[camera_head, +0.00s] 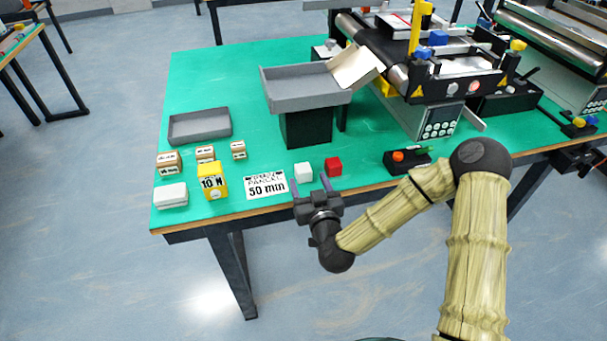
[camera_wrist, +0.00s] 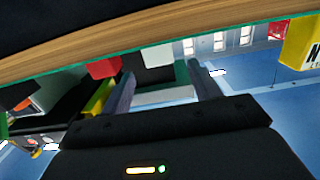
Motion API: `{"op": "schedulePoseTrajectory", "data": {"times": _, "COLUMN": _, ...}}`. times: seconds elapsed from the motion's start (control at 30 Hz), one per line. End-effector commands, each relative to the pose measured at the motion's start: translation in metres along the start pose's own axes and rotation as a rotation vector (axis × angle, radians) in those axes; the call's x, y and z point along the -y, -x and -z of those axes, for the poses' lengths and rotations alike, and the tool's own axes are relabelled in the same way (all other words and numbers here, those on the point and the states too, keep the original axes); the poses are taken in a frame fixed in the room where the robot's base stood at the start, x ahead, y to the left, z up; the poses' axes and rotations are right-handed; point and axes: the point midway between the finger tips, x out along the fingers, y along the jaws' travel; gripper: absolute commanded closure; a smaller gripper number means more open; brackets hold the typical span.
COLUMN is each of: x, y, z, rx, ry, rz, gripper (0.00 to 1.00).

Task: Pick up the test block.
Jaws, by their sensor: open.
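No block carries a readable "test block" label, so I cannot tell which one is meant. A yellow block marked "10 N" (camera_head: 212,182) stands near the table's front left and shows at the right edge of the wrist view (camera_wrist: 303,42). A small white cube (camera_head: 303,172) and a red cube (camera_head: 333,167) sit near the front edge. The wrist view also shows the white cube (camera_wrist: 156,54) and red cube (camera_wrist: 103,67). My gripper (camera_head: 311,184) is open and empty at the front edge, just in front of these two cubes. The wrist view shows its spread fingers (camera_wrist: 160,75).
A "50 mm" card (camera_head: 266,185) lies left of the white cube. A white block (camera_head: 172,195), small labelled boxes (camera_head: 168,161) and a grey tray (camera_head: 200,136) are at left. A raised grey tray (camera_head: 300,98) and conveyor (camera_head: 375,55) stand behind. A button box (camera_head: 405,161) is at right.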

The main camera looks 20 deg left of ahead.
Motion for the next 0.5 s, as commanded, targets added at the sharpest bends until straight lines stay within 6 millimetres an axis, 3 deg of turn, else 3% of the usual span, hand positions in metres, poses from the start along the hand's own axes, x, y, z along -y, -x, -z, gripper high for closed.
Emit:
{"op": "schedulePoseTrajectory", "data": {"times": 0.2, "x": 0.003, "y": -0.027, "z": 0.0, "rx": 0.0, "ry": 0.0, "rz": 0.004, "gripper": 0.38}}
{"op": "schedulePoseTrajectory", "data": {"times": 0.5, "x": 0.002, "y": -0.029, "z": 0.0, "rx": 0.0, "ry": 0.0, "rz": 0.005, "gripper": 0.38}}
